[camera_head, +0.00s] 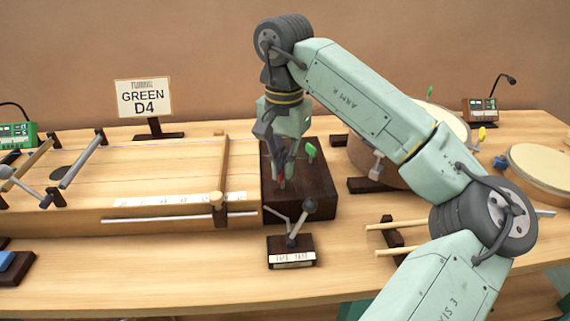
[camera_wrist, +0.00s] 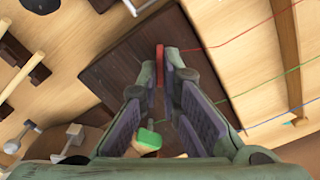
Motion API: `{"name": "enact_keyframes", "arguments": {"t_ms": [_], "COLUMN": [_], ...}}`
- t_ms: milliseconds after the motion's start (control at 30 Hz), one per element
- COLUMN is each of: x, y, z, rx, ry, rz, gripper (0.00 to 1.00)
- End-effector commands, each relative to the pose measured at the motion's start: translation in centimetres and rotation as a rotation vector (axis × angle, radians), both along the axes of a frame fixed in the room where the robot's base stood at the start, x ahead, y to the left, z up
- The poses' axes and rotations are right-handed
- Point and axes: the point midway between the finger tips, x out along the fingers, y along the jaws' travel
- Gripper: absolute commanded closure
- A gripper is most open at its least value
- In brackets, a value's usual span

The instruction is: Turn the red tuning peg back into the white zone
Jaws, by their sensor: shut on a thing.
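The red tuning peg (camera_wrist: 159,52) shows in the wrist view as a narrow upright strip between my fingertips. It stands on the dark wooden block (camera_wrist: 115,75) at the end of the stringed box. My gripper (camera_wrist: 160,72) points down and is shut on the peg; the fingers hide part of it. In the head view my gripper (camera_head: 279,178) is low over the dark block (camera_head: 315,201), with a bit of the red peg (camera_head: 281,184) at its tips. I cannot make out a white zone beside the peg.
A green peg (camera_head: 311,150) stands close behind my gripper on the block. The stringed box (camera_head: 160,165) lies left, with a sign reading "GREEN D4" (camera_head: 143,98) behind it. A small stand with beaters (camera_head: 291,249) is in front. Drums (camera_head: 540,165) stand right.

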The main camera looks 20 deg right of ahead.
Motion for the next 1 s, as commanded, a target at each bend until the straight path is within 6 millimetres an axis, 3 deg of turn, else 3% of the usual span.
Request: {"name": "enact_keyframes", "arguments": {"t_ms": [1000], "x": [0.21], "y": [0.5], "z": [0.05], "rx": [0.001], "ry": [-0.001], "rz": [0.92], "gripper": [1.0]}}
